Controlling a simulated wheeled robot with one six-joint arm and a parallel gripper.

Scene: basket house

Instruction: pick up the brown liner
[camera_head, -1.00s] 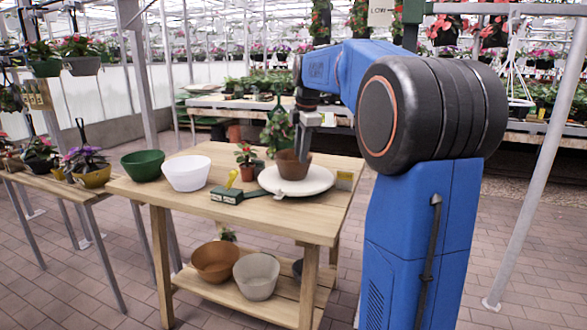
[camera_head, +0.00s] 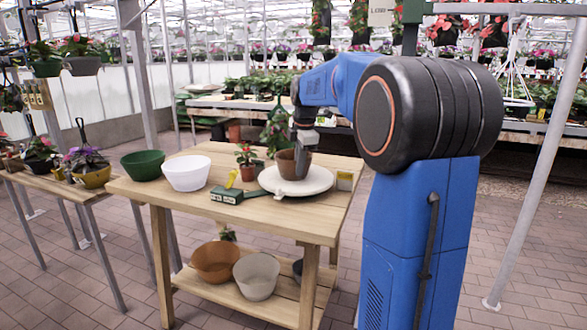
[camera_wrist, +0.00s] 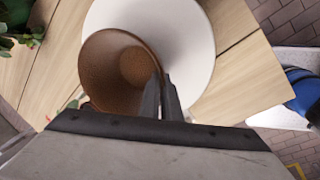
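The brown liner (camera_head: 286,164) is a round, tapered, open-topped bowl at the white round disc (camera_head: 312,183) on the wooden table. It looks tilted; whether its base touches the disc is unclear. My gripper (camera_head: 302,160) reaches down at its right side. In the wrist view the liner (camera_wrist: 112,72) shows its empty inside, and my gripper (camera_wrist: 161,92) has its fingers close together at the liner's right rim, with the wall pinched between them. The wrist view also shows the white disc (camera_wrist: 197,70) behind it.
On the table (camera_head: 262,212) stand a green bowl (camera_head: 143,165), a white bowl (camera_head: 186,173), a small potted plant (camera_head: 246,163) and a green scale-like device (camera_head: 235,195). The lower shelf holds a brown bowl (camera_head: 215,262) and a grey-beige bowl (camera_head: 257,276).

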